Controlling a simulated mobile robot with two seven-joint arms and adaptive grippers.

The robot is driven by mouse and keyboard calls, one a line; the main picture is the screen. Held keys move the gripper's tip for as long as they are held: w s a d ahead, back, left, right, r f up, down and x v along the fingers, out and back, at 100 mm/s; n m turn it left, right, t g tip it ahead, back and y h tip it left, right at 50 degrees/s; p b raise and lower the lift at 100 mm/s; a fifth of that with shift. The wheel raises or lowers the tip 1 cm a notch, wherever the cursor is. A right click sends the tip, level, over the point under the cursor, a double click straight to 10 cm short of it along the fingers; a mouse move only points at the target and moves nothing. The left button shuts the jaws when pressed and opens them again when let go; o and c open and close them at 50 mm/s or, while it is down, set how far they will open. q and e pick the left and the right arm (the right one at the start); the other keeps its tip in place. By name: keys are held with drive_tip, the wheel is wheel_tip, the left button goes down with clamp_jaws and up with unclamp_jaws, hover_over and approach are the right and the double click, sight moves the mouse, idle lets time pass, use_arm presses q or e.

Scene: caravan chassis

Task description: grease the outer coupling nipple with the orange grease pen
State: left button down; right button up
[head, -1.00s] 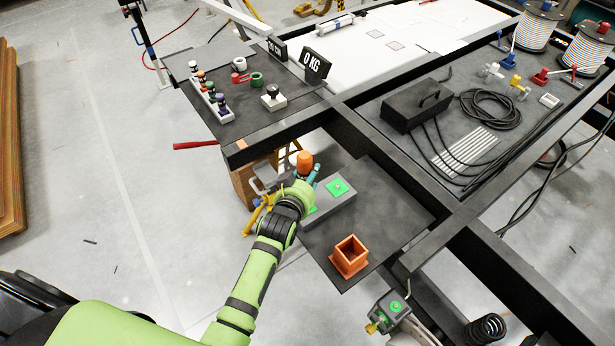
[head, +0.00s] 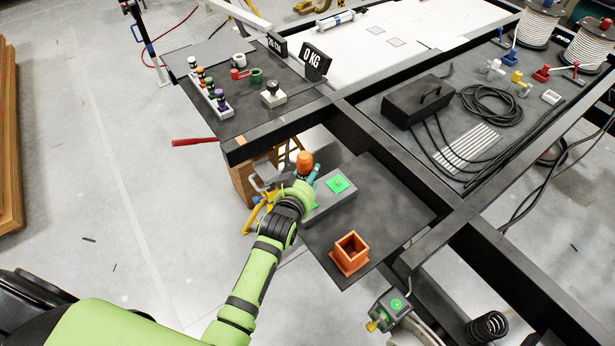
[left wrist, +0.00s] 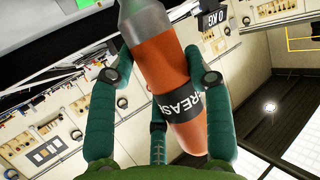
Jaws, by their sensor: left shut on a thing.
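My left gripper (head: 307,173) is shut on the orange grease pen (head: 305,160), whose rounded orange end points up in the head view. In the left wrist view the pen (left wrist: 165,62) lies between teal fingers, with a dark band reading GREASE and a grey section at the top edge. Below and right of the gripper is a grey block (head: 338,204) with a green patch (head: 338,184) carrying a small nipple. A second green patch (head: 314,207) is partly hidden by my gripper. I cannot tell whether the pen touches anything. My right gripper is not in view.
An orange square holder (head: 350,253) stands on the dark plate (head: 393,210) by the block. Another green-topped grey fitting (head: 395,306) is below it. Black frame beams (head: 395,154) surround the plate. A rack of colored pens (head: 212,97) stands on the upper-left panel.

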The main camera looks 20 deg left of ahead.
use_arm(q)
drive_tip(key=shift+f, duration=0.1)
drive_tip(key=shift+r+p, duration=0.45)
idle(0.4)
drive_tip(key=shift+f+b, duration=0.35)
drive_tip(key=shift+f, duration=0.1)
idle(0.5)
drive_tip(key=shift+r, duration=0.1)
drive_tip(key=shift+r+p, duration=0.35)
drive_tip(key=shift+p, duration=0.15)
idle(0.4)
drive_tip(key=shift+f+b, duration=0.3)
drive_tip(key=shift+f, duration=0.15)
drive_tip(key=shift+r, duration=0.1)
idle(0.6)
drive_tip(key=shift+r+p, duration=0.45)
drive_tip(key=shift+p, duration=0.15)
